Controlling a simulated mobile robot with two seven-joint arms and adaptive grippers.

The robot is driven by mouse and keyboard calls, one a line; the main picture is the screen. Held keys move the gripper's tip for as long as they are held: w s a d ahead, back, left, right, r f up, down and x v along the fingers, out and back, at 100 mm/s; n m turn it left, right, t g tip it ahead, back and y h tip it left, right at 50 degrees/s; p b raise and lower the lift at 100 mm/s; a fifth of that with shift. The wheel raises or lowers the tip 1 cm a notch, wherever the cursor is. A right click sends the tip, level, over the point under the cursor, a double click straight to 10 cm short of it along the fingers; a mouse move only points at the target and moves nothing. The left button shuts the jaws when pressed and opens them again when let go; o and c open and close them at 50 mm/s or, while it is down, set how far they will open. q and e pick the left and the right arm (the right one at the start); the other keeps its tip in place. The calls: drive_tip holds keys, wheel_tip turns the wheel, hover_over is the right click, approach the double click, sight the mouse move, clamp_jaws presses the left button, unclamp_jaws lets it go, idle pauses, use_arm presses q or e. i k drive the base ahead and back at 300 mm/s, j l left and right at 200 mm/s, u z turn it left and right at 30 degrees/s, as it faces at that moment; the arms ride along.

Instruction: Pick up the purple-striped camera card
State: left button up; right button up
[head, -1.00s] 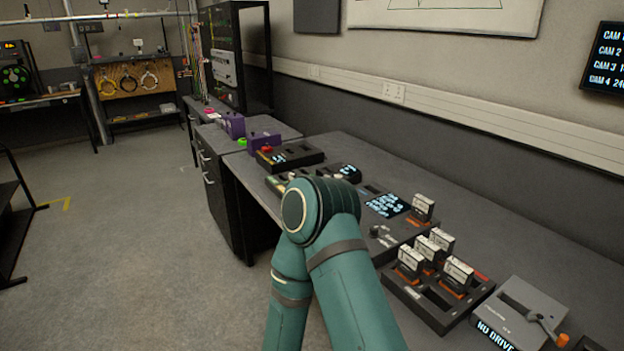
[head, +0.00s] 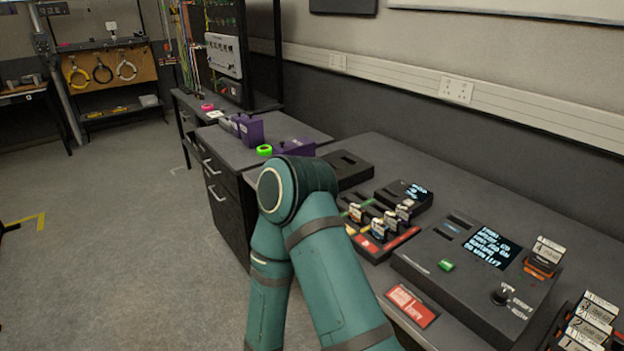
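Several small cards stand upright in a low black tray (head: 405,240) with coloured edges on the bench, right of my teal arm. The rearmost card (head: 404,212) looks dark with a purplish tint, but its stripe is too small to be sure. A card with a blue tint (head: 378,227) and one with a yellow-orange tint (head: 356,213) stand near it. My teal arm rises from the bottom centre and covers part of the bench to the left of the tray. Neither gripper shows in the head view.
A dark console with a lit screen (head: 492,248) and a knob stands right of the tray, with a white-and-orange card (head: 545,255) upright in it. More cards (head: 590,318) stand at lower right. Floor at left is clear.

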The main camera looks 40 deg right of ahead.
sight(406, 216)
drive_tip(key=i, duration=1.5)
drive_tip(key=i+z, duration=0.35)
drive_tip(key=z, duration=0.15)
drive_tip(key=i+j+z, duration=0.2)
drive_tip(key=z, duration=0.3)
drive_tip(key=i+z, duration=0.1)
drive_tip(key=z, duration=1.5)
